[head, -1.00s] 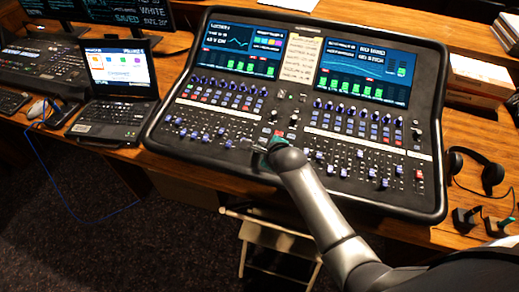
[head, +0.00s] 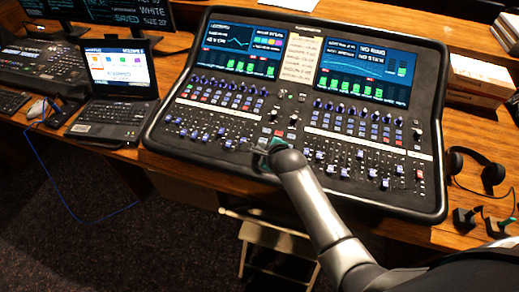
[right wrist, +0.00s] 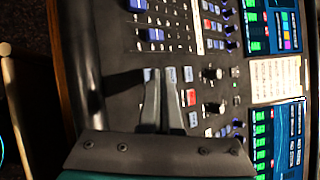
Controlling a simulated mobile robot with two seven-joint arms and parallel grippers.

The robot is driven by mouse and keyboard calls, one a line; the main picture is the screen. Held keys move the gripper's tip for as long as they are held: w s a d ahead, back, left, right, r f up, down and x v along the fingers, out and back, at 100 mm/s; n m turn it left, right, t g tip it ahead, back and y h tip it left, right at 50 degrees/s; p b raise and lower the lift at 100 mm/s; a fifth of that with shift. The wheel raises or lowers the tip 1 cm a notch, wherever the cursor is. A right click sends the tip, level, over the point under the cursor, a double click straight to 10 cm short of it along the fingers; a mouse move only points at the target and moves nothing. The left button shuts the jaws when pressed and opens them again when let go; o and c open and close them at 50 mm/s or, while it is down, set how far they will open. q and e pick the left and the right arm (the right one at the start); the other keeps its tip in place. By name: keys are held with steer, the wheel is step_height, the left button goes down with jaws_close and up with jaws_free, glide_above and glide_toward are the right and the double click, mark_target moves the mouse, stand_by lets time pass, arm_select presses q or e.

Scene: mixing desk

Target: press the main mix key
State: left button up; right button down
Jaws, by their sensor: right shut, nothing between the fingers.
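The mixing desk (head: 232,115) is a large black console with two screens, rows of knobs and keys, and faders. My right gripper (head: 258,146) is over its lower middle, largely hidden by my own arm. In the right wrist view the gripper (right wrist: 160,78) is shut and empty, its fingertips close above or at a small group of pale keys. A pale blue key (right wrist: 188,74) and a red key (right wrist: 190,97) show just right of the fingers. No label is readable, so I cannot tell which is the main mix key, or whether the fingertips touch one. My left gripper is not in view.
A laptop (head: 120,85) stands left of the desk, with a mouse (head: 38,108) beyond it. Headphones (head: 478,168) and boxes (head: 480,80) lie to the right. A pale stool (head: 270,235) stands below the desk's front edge.

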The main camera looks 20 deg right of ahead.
steer(key=shift+f, duration=0.35)
steer(key=shift+r, duration=0.1)
stand_by(0.5)
steer(key=shift+r+p, duration=0.65)
steer(key=shift+p, duration=0.25)
steer(key=r+p, duration=0.1)
steer(key=p, duration=0.1)
steer(key=r+p, duration=0.4)
steer(key=shift+s+a, duration=0.2)
steer(key=shift+s, duration=0.1)
stand_by(0.3)
